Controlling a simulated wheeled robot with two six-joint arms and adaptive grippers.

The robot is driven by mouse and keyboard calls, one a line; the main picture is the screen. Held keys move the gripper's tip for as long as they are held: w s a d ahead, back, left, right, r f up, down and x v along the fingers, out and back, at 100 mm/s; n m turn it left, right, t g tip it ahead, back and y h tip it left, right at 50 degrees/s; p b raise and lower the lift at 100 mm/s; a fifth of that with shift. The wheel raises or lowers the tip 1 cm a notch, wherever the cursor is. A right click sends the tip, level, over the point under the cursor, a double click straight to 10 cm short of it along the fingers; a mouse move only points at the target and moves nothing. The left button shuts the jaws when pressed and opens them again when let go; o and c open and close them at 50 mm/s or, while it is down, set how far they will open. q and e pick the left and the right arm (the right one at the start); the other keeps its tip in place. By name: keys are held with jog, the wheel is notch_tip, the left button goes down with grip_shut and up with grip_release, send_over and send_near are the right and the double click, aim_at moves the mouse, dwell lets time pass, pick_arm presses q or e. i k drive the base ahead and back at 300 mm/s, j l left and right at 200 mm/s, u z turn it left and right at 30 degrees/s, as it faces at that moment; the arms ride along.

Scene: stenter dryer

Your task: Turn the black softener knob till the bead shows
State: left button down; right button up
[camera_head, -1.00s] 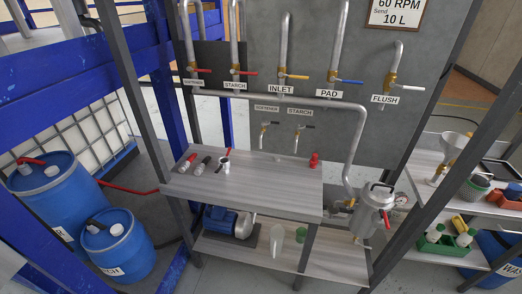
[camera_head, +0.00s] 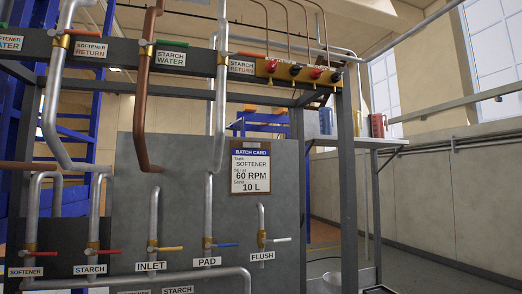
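A yellow strip (camera_head: 284,69) on the upper rail carries a row of red and black knobs. One black knob (camera_head: 295,69) sits near the middle of the row, and another dark knob (camera_head: 336,76) sits at its right end. Any labels on the strip are too small to read, so I cannot tell which knob is the softener one. No bead can be made out. Thin copper tubes rise behind the strip. Neither of my grippers is in view.
A batch card (camera_head: 251,165) on the grey panel reads softener, 60 RPM, 10 L. Labelled valves, including FLUSH (camera_head: 263,241) and PAD (camera_head: 208,245), stand below. A shelf (camera_head: 372,142) with blue and red jugs is at right. Open floor lies at far right.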

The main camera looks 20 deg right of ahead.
aim_at(295, 71)
jog(key=z, duration=1.1)
